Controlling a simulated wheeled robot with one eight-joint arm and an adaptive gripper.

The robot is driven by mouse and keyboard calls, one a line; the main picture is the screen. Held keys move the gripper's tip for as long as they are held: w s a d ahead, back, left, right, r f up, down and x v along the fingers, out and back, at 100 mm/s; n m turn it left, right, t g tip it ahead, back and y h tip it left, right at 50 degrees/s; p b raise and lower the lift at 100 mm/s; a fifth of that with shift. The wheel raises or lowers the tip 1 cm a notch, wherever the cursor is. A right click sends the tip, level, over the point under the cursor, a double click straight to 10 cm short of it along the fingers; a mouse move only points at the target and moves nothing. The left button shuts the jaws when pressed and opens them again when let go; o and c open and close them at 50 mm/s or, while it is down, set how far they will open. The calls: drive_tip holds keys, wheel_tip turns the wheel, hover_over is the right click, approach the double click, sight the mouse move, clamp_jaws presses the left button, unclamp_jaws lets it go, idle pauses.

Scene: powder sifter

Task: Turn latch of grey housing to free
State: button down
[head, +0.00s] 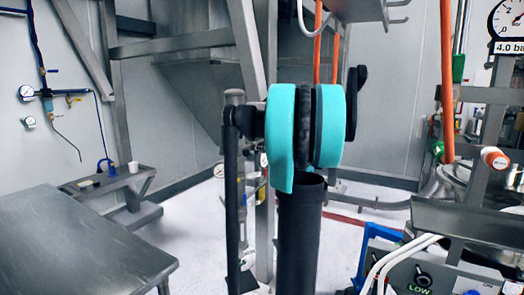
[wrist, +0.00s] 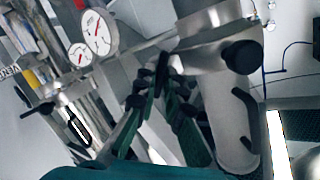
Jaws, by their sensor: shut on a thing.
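The grey housing (wrist: 205,54) is a metal cylindrical body at the upper middle right of the wrist view. A black round knob (wrist: 243,57) sits on its right side. My gripper (wrist: 161,88) reaches up to the housing's left side with its dark green and black fingers. The fingers are closed around a thin dark piece, which looks like the latch (wrist: 162,68). The fingertips hide part of it, and its exact angle is hard to tell. In the head view my arm blocks the middle, and I cannot make out gripper, latch or housing there.
Two dial gauges (wrist: 97,32) are left of the gripper in the wrist view. In the head view a steel table (head: 75,245) stands at lower left, and a control box marked LOW (head: 420,278) at lower right. Pale floor lies open between the table and my arm.

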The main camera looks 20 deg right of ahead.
drive_tip(key=n+h, duration=0.2)
drive_tip(key=n, duration=0.3)
drive_tip(key=shift+a, duration=0.1)
drive_tip(key=shift+n, duration=0.3)
idle(0.5)
drive_tip(key=c, duration=1.6)
unclamp_jaws()
drive_tip(key=shift+s, duration=0.1)
drive_tip(key=s+r, duration=0.1)
drive_tip(key=s, duration=0.6)
drive_tip(key=s+r, duration=0.1)
drive_tip(key=s, duration=0.3)
drive_tip(key=shift+s+d+r, duration=0.25)
drive_tip(key=shift+s+r, duration=0.05)
drive_tip(key=shift+r, duration=0.05)
